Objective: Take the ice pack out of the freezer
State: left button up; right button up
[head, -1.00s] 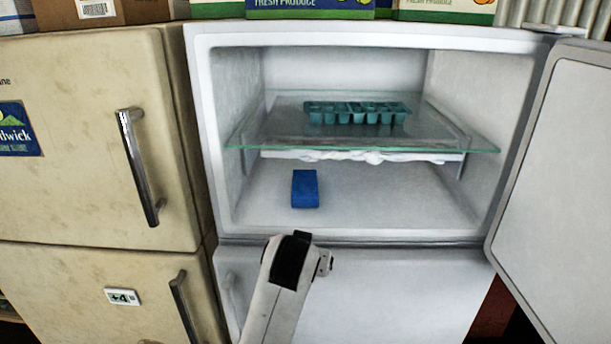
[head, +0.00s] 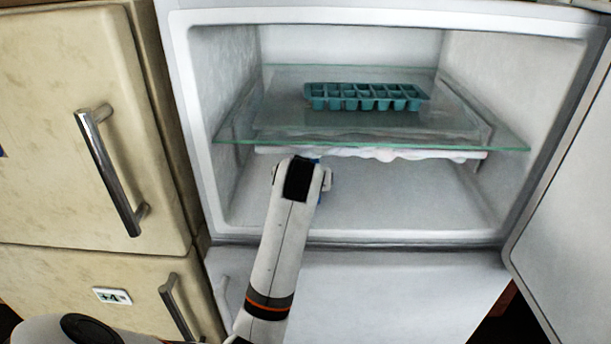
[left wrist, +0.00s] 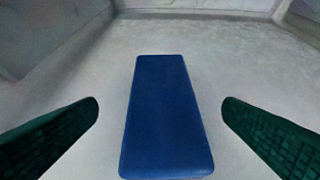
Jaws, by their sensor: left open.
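The blue ice pack (left wrist: 164,115) lies on the freezer floor. In the left wrist view it sits between the two dark green fingers of my left gripper (left wrist: 160,118), with a gap on each side. That gripper is open. In the head view my left arm reaches into the open freezer (head: 400,205), below the glass shelf, and covers most of the ice pack; only a blue sliver (head: 327,186) shows beside the wrist. The left fingertips are hidden there. My right gripper is not in view.
A glass shelf (head: 480,143) with frost beneath it spans the freezer above my arm and holds a teal ice tray (head: 365,97). The freezer door (head: 570,190) stands open at the right. A cream fridge (head: 50,130) stands at the left.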

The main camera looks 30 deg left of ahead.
pick_arm(q)
jog(key=p+x, duration=0.1)
jog(key=x, duration=0.1)
jog(key=p+x, duration=0.1)
jog(key=x, duration=0.1)
jog(key=shift+w+a+p, duration=0.1)
jog(key=shift+w+p, duration=0.2)
jog(key=shift+w, duration=0.1)
jog(key=shift+w+a+f, duration=0.1)
jog(key=shift+w, duration=0.05)
jog(key=shift+f, duration=0.1)
jog(key=shift+c, duration=0.3)
jog(key=c, duration=1.2)
jog(key=shift+w, duration=0.1)
jog(key=shift+c, duration=0.5)
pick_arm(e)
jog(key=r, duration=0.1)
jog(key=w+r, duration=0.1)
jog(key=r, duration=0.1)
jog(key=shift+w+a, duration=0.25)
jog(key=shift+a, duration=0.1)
